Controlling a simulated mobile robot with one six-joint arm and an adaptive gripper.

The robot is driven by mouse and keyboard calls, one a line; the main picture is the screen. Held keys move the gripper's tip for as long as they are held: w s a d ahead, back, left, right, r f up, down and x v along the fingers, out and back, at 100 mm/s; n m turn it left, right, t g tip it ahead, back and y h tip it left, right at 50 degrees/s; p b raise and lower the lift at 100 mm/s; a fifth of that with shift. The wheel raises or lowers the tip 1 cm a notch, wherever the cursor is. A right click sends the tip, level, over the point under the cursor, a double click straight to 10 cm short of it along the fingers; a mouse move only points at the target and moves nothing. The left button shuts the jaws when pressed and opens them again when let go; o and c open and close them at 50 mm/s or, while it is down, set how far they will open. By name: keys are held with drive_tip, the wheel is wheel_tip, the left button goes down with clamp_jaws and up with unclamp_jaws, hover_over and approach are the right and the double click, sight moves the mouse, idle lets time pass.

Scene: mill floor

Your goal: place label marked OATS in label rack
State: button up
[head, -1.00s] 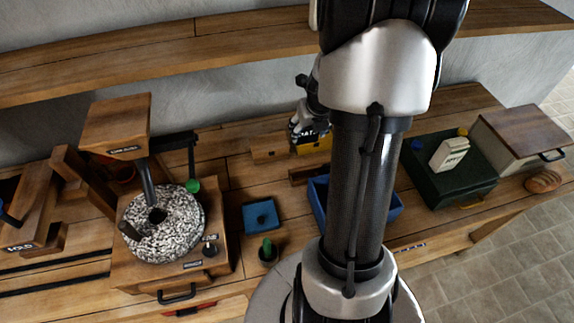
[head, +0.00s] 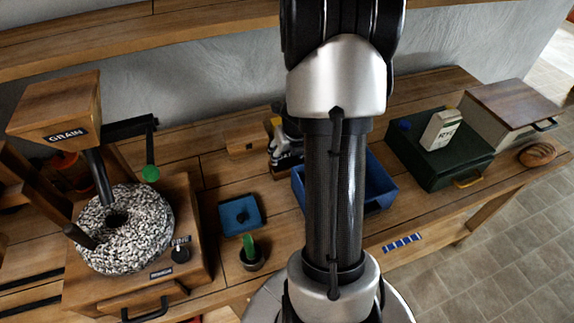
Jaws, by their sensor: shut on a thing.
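My gripper (head: 283,147) is at the back middle of the bench, partly hidden behind my arm. It is shut on a dark label (head: 289,159) with white letters; "OA" can be read and the rest is covered or too small. The label is held close above the bench. I cannot tell whether it touches anything below. A dark wooden bar (head: 279,174) lies just in front of it and may be the label rack; my arm hides its right part. A light wooden block (head: 248,147) stands just left of the gripper.
A blue bin (head: 378,188) stands right of my arm. A green box (head: 430,165) carries an RYE packet (head: 441,130); bread (head: 538,154) lies farther right. At left are the stone mill (head: 128,240), GRAIN hopper (head: 60,110), blue tray (head: 241,213) and potted cactus (head: 250,255).

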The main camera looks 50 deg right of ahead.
sight(287, 161)
wheel_tip(287, 161, down, 4)
drive_tip(key=b, duration=0.3)
drive_tip(key=shift+f+b, duration=0.1)
drive_tip(key=shift+b, duration=0.2)
drive_tip(key=o, duration=1.2)
drive_tip(key=shift+c, duration=0.2)
